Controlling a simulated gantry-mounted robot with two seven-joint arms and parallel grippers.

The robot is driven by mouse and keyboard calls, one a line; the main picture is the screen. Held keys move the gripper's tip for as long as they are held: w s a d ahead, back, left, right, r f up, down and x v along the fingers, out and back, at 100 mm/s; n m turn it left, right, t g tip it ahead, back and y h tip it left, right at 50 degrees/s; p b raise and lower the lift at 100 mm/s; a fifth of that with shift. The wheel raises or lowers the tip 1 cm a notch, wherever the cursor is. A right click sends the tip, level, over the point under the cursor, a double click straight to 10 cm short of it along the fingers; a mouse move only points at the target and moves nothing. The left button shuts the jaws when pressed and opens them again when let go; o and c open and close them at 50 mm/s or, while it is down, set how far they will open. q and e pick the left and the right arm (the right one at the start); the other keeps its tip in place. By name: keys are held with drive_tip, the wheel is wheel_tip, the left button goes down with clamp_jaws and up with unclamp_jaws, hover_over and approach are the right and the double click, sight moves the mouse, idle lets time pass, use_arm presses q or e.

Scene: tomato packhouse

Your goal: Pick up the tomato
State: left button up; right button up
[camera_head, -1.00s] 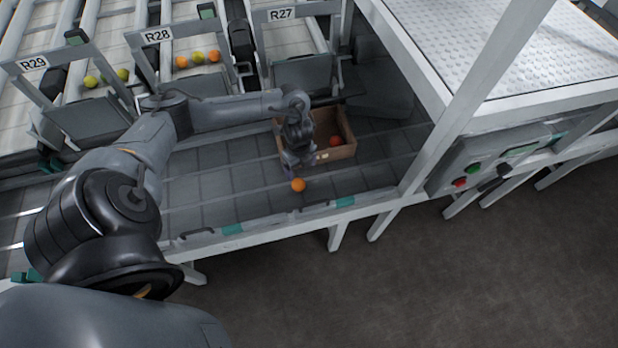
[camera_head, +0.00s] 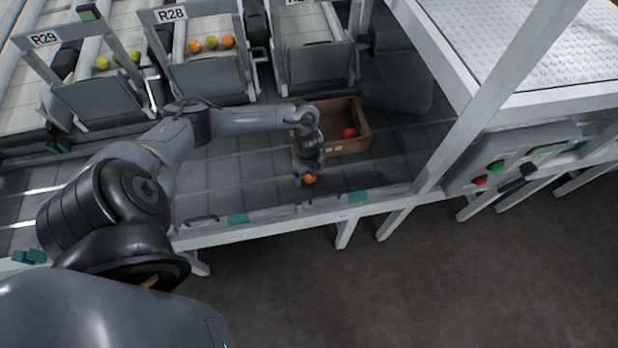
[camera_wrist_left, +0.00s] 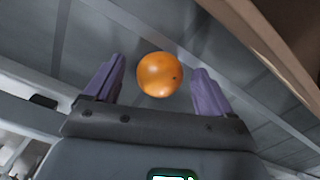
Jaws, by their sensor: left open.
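An orange tomato (camera_head: 309,179) lies on the grey conveyor in front of a cardboard box. In the left wrist view the tomato (camera_wrist_left: 160,75) sits between and just beyond the purple fingertips. My left gripper (camera_head: 305,178) is open, pointing down right at the tomato, and partly covers it in the head view. In the left wrist view the open left gripper (camera_wrist_left: 155,88) has a gap on both sides of the tomato. My right gripper is not in view.
The cardboard box (camera_head: 346,147) holds a red tomato (camera_head: 349,133) and stands right behind my left gripper. Several tomatoes (camera_head: 212,42) lie in the R28 chute. A white frame post (camera_head: 470,115) and a control box (camera_head: 510,160) are to the right.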

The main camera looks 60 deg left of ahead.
use_arm(q)
drive_tip(key=shift+f, duration=0.1)
drive_tip(key=shift+c, duration=0.3)
drive_tip(key=c, duration=0.8)
